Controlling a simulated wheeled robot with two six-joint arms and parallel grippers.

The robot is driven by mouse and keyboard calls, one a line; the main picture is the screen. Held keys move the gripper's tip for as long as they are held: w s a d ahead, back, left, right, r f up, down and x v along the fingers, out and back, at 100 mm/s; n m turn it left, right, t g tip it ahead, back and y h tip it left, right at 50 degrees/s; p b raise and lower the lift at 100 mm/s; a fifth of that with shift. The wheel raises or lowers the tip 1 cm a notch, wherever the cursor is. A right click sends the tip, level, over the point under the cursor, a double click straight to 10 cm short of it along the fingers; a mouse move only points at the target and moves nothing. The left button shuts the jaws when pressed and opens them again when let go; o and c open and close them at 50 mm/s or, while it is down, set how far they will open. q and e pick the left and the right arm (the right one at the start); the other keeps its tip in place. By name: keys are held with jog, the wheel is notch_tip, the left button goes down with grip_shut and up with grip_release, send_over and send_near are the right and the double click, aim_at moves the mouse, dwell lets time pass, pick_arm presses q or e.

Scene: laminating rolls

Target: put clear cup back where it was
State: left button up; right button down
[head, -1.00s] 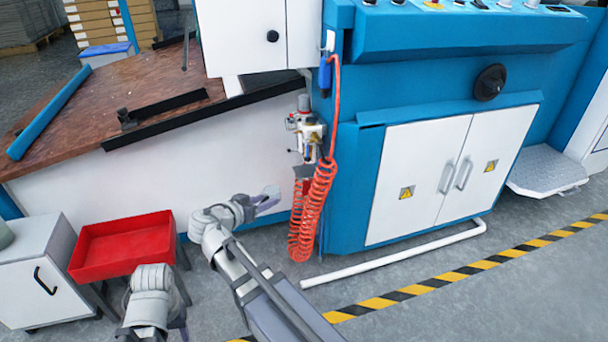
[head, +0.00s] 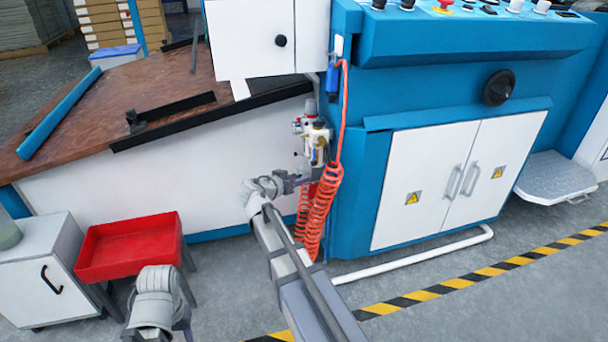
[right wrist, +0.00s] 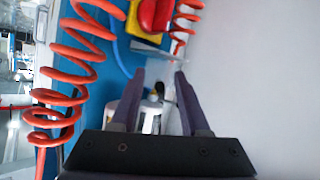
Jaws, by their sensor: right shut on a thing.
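My right gripper (head: 298,180) is beside the air regulator unit (head: 316,140) on the blue machine's left side. It is shut on the clear cup (head: 302,162), which shows only as a faint pale patch just below the regulator. I cannot tell whether the cup touches the unit. In the right wrist view the two fingers (right wrist: 160,85) stand apart, with the transparent cup barely visible between them. My left gripper (head: 183,318) is low in the head view, mostly hidden by its own wrist.
A coiled orange hose (head: 320,210) hangs close to the right gripper. The blue machine (head: 355,190) is to the right, and a white panel (head: 170,185) is to the left. A red tray (head: 130,240) and white cabinet (head: 45,270) stand lower left.

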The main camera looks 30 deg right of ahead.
aim_at(300, 175)
jog(key=w+d, duration=0.1)
jog(key=d, duration=0.1)
jog(key=w+d, duration=0.1)
jog(key=shift+d, duration=0.35)
jog(key=shift+a+f+b, duration=0.1)
jog(key=shift+f+b, duration=0.35)
jog(key=shift+r, duration=0.15)
jog(key=shift+c, duration=1.8)
grip_release()
jog(key=shift+s, duration=0.1)
